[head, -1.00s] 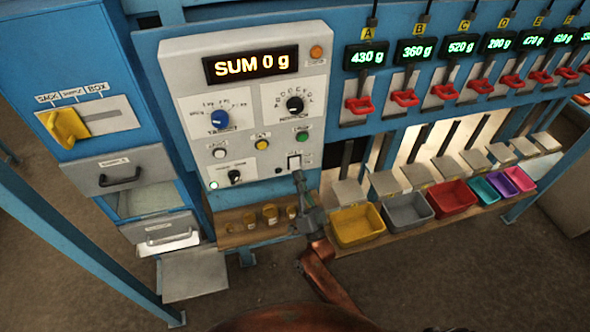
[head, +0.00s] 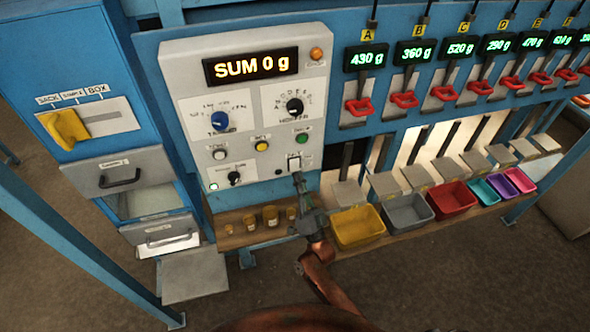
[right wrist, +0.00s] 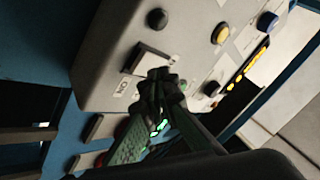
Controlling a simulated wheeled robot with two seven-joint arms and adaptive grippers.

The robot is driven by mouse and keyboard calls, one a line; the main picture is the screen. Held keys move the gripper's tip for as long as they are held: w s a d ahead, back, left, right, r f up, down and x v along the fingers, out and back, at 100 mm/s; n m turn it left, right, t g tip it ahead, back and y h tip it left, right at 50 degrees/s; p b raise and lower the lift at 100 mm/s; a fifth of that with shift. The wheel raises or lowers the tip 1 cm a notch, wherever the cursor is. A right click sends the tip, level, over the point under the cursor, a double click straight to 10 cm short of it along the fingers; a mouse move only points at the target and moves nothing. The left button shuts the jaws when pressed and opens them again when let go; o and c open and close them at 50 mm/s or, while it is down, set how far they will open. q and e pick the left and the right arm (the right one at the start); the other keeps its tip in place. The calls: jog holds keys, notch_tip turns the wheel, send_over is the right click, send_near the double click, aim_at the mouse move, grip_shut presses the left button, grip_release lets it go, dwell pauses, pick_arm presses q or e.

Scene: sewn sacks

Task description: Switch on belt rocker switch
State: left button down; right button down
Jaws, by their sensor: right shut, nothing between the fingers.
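The belt rocker switch (head: 294,163) is a small light-framed rocker low on the right of the grey control panel (head: 180,68). In the right wrist view the rocker (right wrist: 148,62) shows a dark frame with a label beside it. My right gripper (head: 298,179) is shut and empty, its tips at the lower edge of the rocker. In the right wrist view the closed fingertips (right wrist: 162,77) overlap the switch's edge; I cannot tell whether they touch it. The fingers partly hide the rocker, and which way it is tilted is unclear. My left gripper is not in view.
A green button (head: 302,138), yellow button (head: 261,146) and black knob (head: 295,105) sit near the rocker. The display (head: 251,67) reads SUM 0 g. Small jars (head: 270,215) and a yellow bin (head: 357,228) stand on the shelf below.

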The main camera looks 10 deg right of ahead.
jog(key=shift+w, duration=0.1)
dwell(0.3)
jog(key=shift+w+f, duration=0.1)
jog(key=shift+w, duration=0.25)
jog(key=shift+w+b, duration=0.35)
dwell(0.6)
jog(key=shift+s, duration=0.2)
jog(key=shift+s+p, duration=0.35)
jog(key=shift+s, duration=0.3)
jog(key=s, duration=0.1)
jog(key=s+p, duration=0.1)
jog(key=s, duration=0.1)
jog(key=s+p, duration=0.1)
jog(key=s, duration=0.1)
jog(key=shift+d+r, duration=0.1)
jog(key=shift+r, duration=0.3)
